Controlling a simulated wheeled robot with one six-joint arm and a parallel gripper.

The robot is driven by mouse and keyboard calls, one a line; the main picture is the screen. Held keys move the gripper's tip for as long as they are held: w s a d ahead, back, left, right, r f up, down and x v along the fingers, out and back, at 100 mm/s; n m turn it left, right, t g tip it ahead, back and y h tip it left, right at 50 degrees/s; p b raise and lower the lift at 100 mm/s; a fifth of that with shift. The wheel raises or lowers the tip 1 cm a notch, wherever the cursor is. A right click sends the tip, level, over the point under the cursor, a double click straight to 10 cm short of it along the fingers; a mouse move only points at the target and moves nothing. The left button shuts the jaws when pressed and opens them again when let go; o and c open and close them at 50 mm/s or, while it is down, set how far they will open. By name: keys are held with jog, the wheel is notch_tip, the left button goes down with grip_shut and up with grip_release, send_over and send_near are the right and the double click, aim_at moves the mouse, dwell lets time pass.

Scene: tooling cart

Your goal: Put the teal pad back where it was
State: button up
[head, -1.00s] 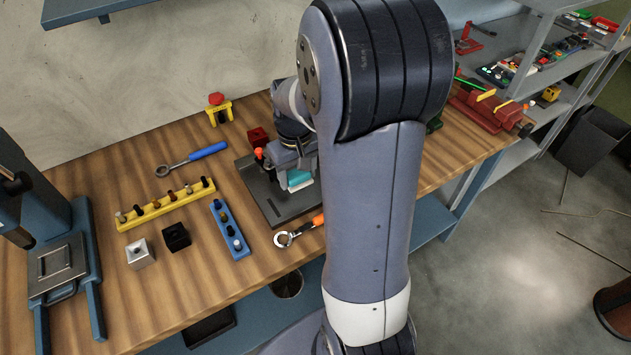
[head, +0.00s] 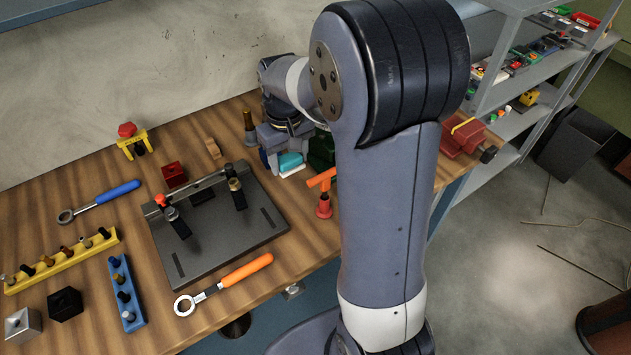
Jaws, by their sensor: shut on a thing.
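The teal pad (head: 290,162) is a small teal block. It shows just below my gripper (head: 283,158), at the right of the dark grey fixture plate (head: 225,230). My gripper is shut on the teal pad, near the back of the bench. My arm hides part of the gripper and the bench to its right. Whether the pad touches the bench is unclear.
A red block (head: 174,175) sits behind the plate. An orange-handled wrench (head: 225,285) lies in front of it, a blue-handled one (head: 98,201) to the left. An orange T-handled tool (head: 323,190) stands right of the plate, near a dark green object (head: 321,150).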

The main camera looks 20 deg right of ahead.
aim_at(293, 193)
notch_tip(293, 193, down, 10)
jog(key=shift+r+p, duration=0.1)
jog(key=shift+p, duration=0.4)
jog(key=shift+f, duration=0.2)
jog(key=o, duration=1)
notch_tip(293, 193, up, 12)
jog(key=shift+r+b, duration=0.2)
jog(key=shift+b, duration=0.15)
